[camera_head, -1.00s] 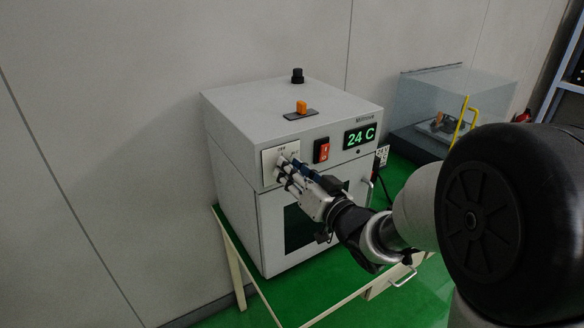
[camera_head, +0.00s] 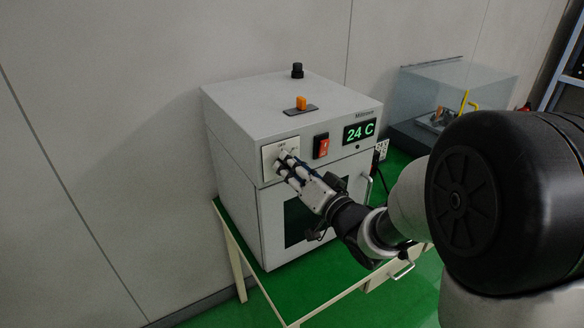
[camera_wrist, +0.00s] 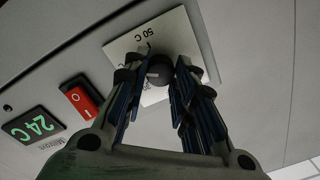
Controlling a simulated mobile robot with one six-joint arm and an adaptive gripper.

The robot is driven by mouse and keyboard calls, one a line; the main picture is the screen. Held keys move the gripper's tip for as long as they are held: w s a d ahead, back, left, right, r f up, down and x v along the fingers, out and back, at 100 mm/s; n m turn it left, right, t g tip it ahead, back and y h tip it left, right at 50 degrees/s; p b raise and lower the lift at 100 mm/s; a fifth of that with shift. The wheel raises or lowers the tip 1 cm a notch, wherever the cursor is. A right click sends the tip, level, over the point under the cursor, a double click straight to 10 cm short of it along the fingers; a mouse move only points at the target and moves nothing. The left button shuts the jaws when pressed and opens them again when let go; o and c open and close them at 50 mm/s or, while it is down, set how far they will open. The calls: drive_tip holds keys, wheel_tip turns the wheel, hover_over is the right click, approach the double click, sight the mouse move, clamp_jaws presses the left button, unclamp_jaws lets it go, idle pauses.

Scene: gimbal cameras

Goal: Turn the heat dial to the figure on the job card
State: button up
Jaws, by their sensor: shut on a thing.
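The dark round heat dial (camera_wrist: 160,71) sits on a white plate (camera_wrist: 128,44) on the oven's front, with a "50 C" mark showing in the wrist view. A pale line shows on its face. My gripper (camera_wrist: 157,73) is shut on the dial, one finger on each side. In the head view my gripper (camera_head: 283,161) covers the dial, and the plate (camera_head: 268,158) shows around it. The oven display (camera_head: 359,133) reads 24 C. A small white card (camera_head: 381,149) with dark print is beside the oven's right edge, too small to read surely.
A red rocker switch (camera_head: 321,146) is between the plate and the display. An orange part (camera_head: 301,102) and a black knob (camera_head: 297,70) stand on the oven's top. A clear case (camera_head: 440,95) stands behind to the right. The oven (camera_head: 235,150) rests on a green-topped table.

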drive_tip(key=o, duration=1.1)
drive_tip(key=v, duration=0.7)
drive_tip(key=shift+s+d, duration=0.1)
drive_tip(key=shift+s, duration=0.1)
